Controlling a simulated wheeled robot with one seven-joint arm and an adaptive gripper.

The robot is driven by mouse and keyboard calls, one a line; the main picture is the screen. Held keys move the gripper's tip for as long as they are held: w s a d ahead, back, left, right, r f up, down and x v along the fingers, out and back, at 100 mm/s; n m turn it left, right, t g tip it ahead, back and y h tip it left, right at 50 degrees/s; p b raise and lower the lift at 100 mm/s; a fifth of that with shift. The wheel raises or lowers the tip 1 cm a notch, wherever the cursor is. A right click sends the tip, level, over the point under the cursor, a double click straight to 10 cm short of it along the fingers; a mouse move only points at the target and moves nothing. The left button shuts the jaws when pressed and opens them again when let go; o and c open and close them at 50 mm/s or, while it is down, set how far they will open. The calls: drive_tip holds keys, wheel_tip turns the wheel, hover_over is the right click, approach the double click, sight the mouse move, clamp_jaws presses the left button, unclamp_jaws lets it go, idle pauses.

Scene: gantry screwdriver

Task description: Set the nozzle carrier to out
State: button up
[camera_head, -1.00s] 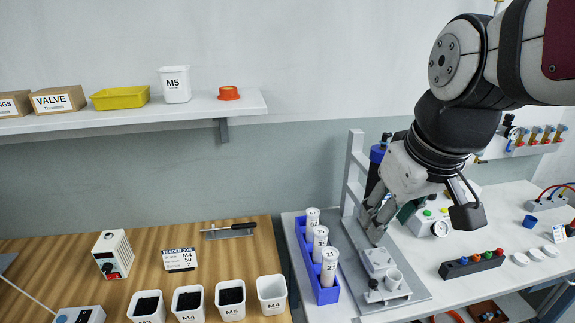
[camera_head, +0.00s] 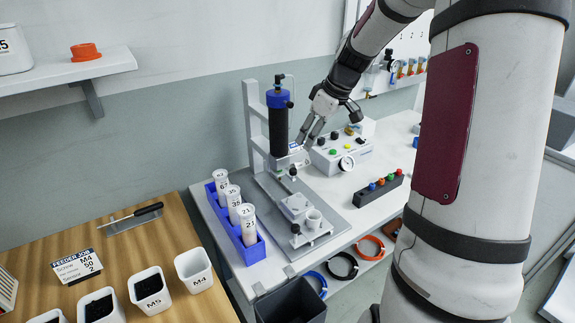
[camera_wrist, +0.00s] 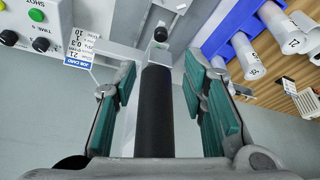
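The gantry stand (camera_head: 256,125) rises from a grey base plate and carries a black barrel with a blue cap (camera_head: 279,125). A pale carrier block with a dark knob (camera_head: 293,172) sits low on the stand; which part is the nozzle carrier, and its exact position, I cannot tell. A fixture block (camera_head: 297,206) and a small white cup (camera_head: 314,218) sit on the plate. My gripper (camera_head: 306,132) is just right of the barrel, pointing down. In the wrist view its green-padded fingers (camera_wrist: 160,85) are apart, with the black barrel (camera_wrist: 155,110) appearing between them; contact is not visible.
A blue rack (camera_head: 245,240) with white tubes stands left of the stand. A control box (camera_head: 340,152) with buttons and a gauge is to the right, beside a dark strip of coloured buttons (camera_head: 375,189). A dark bin (camera_head: 291,302) stands in front. A job card (camera_wrist: 82,48) hangs nearby.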

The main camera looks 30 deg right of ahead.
sight(293, 169)
drive_tip(key=b+x, duration=0.1)
drive_tip(key=x, duration=1.2)
drive_tip(key=shift+f, duration=0.1)
clamp_jaws()
